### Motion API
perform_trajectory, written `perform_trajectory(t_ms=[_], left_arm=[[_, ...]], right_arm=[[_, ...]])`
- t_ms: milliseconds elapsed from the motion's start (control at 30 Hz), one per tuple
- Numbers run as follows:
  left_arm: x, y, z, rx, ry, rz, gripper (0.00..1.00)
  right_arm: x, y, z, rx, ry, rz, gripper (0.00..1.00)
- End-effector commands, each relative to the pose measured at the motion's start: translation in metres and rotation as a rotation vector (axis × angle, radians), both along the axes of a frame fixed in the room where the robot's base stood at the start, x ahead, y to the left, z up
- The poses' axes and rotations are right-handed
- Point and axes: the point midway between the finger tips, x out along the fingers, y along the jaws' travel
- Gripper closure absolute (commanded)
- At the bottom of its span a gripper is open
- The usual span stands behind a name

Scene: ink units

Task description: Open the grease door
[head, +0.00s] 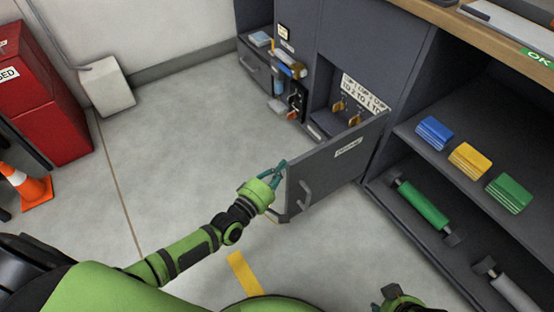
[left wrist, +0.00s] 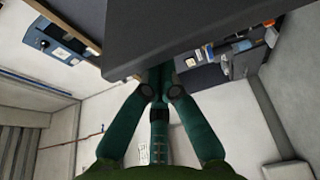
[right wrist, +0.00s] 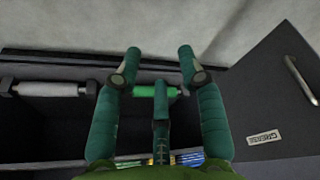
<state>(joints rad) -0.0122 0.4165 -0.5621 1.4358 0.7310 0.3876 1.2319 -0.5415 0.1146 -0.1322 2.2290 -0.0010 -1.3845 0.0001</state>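The grease door (head: 325,165) is a dark grey panel with a light label and a bar handle (head: 305,192). It stands swung out from the cabinet, and the compartment behind it shows. In the right wrist view the door (right wrist: 255,95) is at the right. My left gripper (head: 279,172) is at the door's free edge, apart from the handle. In the left wrist view its fingers (left wrist: 160,75) converge, and the panel (left wrist: 210,30) hides their tips. My right gripper (right wrist: 158,55) is open and empty near the lower shelf; in the head view only its top shows.
The compartment holds yellow-brown taps (head: 345,110) under a white sign. Right of it, shelves hold a blue block (head: 434,133), a yellow block (head: 470,160), a green block (head: 509,193) and a green roller (head: 424,207). Red cabinets and an orange cone (head: 30,188) stand left.

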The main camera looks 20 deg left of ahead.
Motion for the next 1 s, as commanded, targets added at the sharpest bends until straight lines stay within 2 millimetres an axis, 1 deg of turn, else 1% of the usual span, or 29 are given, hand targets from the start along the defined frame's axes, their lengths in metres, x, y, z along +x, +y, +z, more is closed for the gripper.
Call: perform_trajectory(t_ms=[33,267,400,500,600,1000], left_arm=[[-0.004,-0.005,0.003,-0.004,0.002,0.013,1.0],[-0.023,-0.025,0.002,-0.002,0.011,0.069,1.0],[-0.041,-0.048,0.0,0.001,0.012,0.081,1.0],[-0.048,-0.059,0.0,0.003,0.011,0.081,1.0],[-0.051,-0.063,0.0,0.006,0.01,0.081,1.0],[-0.051,-0.063,-0.001,0.005,0.009,0.081,1.0]], right_arm=[[0.0,0.0,-0.006,0.0,0.012,0.0,0.6],[-0.005,0.0,-0.047,-0.003,0.046,0.004,0.6],[-0.01,0.0,-0.066,-0.004,0.058,0.006,0.6],[-0.012,0.0,-0.072,-0.004,0.06,0.006,0.6],[-0.012,0.0,-0.076,-0.005,0.061,0.007,0.6],[-0.012,0.0,-0.076,-0.005,0.061,0.007,0.6]])
